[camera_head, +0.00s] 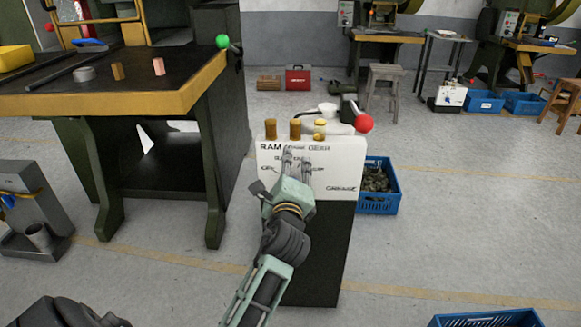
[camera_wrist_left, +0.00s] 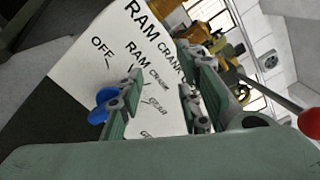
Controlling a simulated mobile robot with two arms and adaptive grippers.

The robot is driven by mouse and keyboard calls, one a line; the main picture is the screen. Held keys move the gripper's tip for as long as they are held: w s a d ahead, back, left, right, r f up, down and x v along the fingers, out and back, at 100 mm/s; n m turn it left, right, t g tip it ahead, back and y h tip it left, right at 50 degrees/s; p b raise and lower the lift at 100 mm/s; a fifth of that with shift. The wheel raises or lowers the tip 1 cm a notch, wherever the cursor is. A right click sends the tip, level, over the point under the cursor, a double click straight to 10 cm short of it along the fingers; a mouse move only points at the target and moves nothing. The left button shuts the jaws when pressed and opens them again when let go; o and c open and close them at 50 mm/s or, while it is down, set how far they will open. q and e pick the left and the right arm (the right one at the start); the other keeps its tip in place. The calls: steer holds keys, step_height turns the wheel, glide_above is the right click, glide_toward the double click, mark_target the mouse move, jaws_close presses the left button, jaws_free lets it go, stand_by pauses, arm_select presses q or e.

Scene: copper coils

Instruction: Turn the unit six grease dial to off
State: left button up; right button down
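A white control box (camera_head: 330,168) stands on a dark pedestal, with RAM and other small lettering on its front. In the left wrist view, the white panel (camera_wrist_left: 92,58) is tilted and reads OFF, RAM, CRANK and GEAR. A blue dial (camera_wrist_left: 103,106) shows there, partly hidden behind one finger of my left gripper (camera_wrist_left: 160,88). Its fingers are spread apart, with only panel seen between them; touch with the dial cannot be told. In the head view, my left gripper (camera_head: 298,162) is in front of the box and hides the dial. My right gripper is not in view.
Several brass knobs (camera_head: 295,129) stand on top of the box, beside a red ball handle (camera_head: 363,123). A blue crate (camera_head: 378,205) sits behind it on the right. A dark workbench (camera_head: 120,85) with a yellow edge stands left.

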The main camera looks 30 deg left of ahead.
arm_select(q)
steer(key=shift+r, duration=0.3)
